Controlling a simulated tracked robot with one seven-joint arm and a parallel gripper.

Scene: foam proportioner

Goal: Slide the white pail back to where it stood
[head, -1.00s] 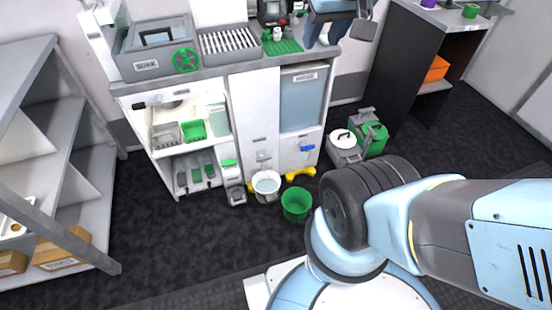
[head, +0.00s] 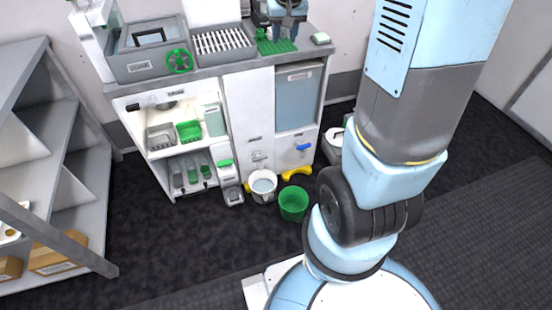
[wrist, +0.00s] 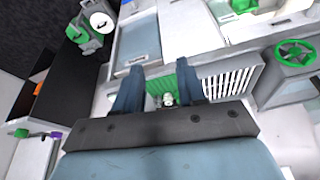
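The white pail (head: 263,187) stands upright on the dark floor in front of the white cabinet, with something pale blue inside. It is left of a green bucket (head: 293,205), with a small gap between them. I cannot pick it out in the wrist view. My gripper (head: 287,28) is far above and behind the pail, over the counter at the green mat. In the wrist view my gripper (wrist: 156,78) has its two blue fingers spread apart, with nothing held between them. A small white and green item shows beyond the fingertips.
The counter (head: 230,69) holds a grey sink with a green handwheel (head: 179,61), a ribbed rack and the green mat (head: 272,45). A blue-handled tap (head: 303,147) is above the buckets. Yellow pieces (head: 296,173) lie by the cabinet base. Floor in front is clear.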

